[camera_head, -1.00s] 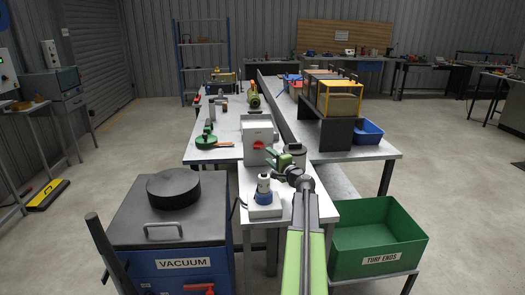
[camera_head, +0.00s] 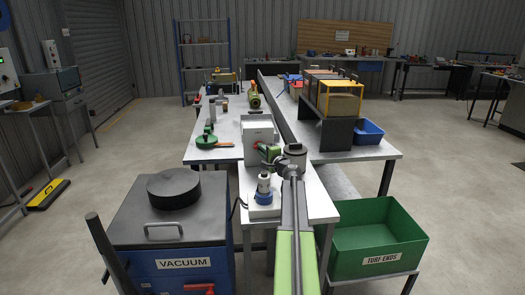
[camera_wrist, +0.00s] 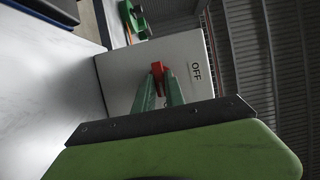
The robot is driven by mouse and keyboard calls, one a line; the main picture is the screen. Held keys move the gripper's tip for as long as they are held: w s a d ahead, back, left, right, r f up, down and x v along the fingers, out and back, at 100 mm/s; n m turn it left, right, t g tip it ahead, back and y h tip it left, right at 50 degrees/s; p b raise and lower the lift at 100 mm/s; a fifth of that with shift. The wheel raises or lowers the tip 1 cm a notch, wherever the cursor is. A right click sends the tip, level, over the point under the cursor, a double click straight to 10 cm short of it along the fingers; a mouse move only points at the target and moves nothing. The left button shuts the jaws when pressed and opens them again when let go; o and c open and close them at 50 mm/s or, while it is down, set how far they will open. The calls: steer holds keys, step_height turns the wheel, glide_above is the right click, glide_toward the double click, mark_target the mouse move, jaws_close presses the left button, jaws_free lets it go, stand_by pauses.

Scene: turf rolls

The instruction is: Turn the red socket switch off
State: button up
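The red socket switch (camera_wrist: 157,70) is on the front of a pale grey box (camera_wrist: 118,82), which also stands on the bench in the head view (camera_head: 256,130). The word OFF is printed on the box beside the switch, turned sideways in the wrist view. My gripper (camera_wrist: 160,80) has its two green fingers on either side of the red switch handle, with little gap between them, and looks shut on it. In the head view my gripper (camera_head: 268,153) is against the front of the box and hides most of the switch.
A white and blue socket unit (camera_head: 264,196) stands on the bench, left of my arm. A blue vacuum (camera_head: 175,235) is at front left, and a green TURF ENDS bin (camera_head: 378,237) at front right.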

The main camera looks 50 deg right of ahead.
steer(key=shift+r, duration=0.1)
jaws_close()
steer(key=shift+w+a+r+n+g+h+p, duration=0.1)
steer(key=shift+n+g+h+p, duration=0.45)
steer(key=shift+n+g+p, duration=1)
steer(key=shift+w+a+r+n+g+h+p, duration=0.15)
steer(key=shift+n+g+h+p, duration=0.45)
steer(key=shift+n+p, duration=1.75)
steer(key=shift+a+r+n+g+h+p, duration=0.1)
steer(key=shift+n+g+h+p, duration=0.35)
steer(key=shift+n+g+p, duration=1.5)
steer(key=shift+n+t+b, duration=0.6)
steer(key=shift+n+b, duration=0.25)
steer(key=shift+n, duration=0.1)
steer(key=o, duration=0.8)
jaws_free()
steer(key=shift+c, duration=0.2)
